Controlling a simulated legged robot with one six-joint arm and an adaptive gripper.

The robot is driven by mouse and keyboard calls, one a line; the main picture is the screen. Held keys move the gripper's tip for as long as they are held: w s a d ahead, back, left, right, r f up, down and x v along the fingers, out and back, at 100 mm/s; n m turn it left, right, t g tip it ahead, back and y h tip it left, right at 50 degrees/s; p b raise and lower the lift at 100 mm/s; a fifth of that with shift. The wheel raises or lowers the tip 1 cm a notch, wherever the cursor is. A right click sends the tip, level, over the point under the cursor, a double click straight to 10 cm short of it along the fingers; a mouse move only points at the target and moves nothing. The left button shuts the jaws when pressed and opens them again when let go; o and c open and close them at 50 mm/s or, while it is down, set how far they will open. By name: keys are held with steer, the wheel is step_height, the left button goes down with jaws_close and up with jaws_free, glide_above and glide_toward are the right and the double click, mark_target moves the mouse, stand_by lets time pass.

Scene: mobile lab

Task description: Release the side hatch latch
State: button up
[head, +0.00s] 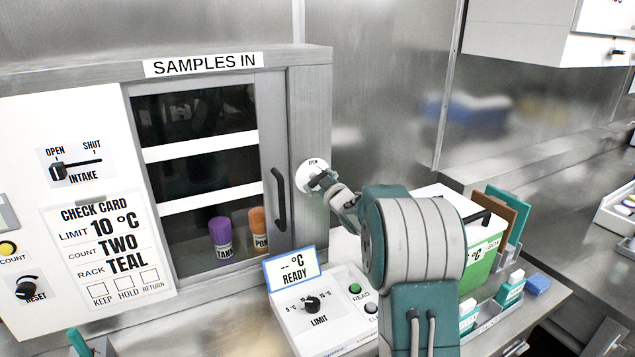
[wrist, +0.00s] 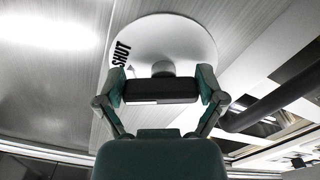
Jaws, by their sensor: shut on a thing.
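The side hatch latch has a round white plate (head: 303,177) on the cabinet's right side wall, with "OPEN" printed near its top. In the wrist view the same white plate (wrist: 175,38) shows "SHUT" at its left edge beside a small pointer mark. A dark bar handle (wrist: 160,91) stands out from the plate's centre on a round hub. My gripper (wrist: 162,88) is shut on this handle, with a finger at each end of the bar. In the head view my gripper (head: 324,182) reaches the plate, and it partly hides the handle.
Left of the latch is a cabinet door (head: 271,150) with a dark vertical handle. A "READY" console (head: 318,310) stands below. A green and white box (head: 482,255) and a rack with bottles are right of my arm. A white wall cabinet (head: 510,40) hangs upper right.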

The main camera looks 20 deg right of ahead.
steer(key=n, duration=0.4)
steer(key=r+n, duration=0.1)
steer(key=shift+s+a+n, duration=0.25)
steer(key=shift+s+n, duration=0.1)
steer(key=shift+n, duration=0.05)
steer(key=n, duration=0.5)
steer(key=shift+f, duration=0.2)
steer(key=shift+a+f+n, duration=0.1)
steer(key=shift+n, duration=0.7)
steer(key=shift+f, duration=0.15)
steer(key=o, duration=0.8)
steer(key=shift+a, duration=0.1)
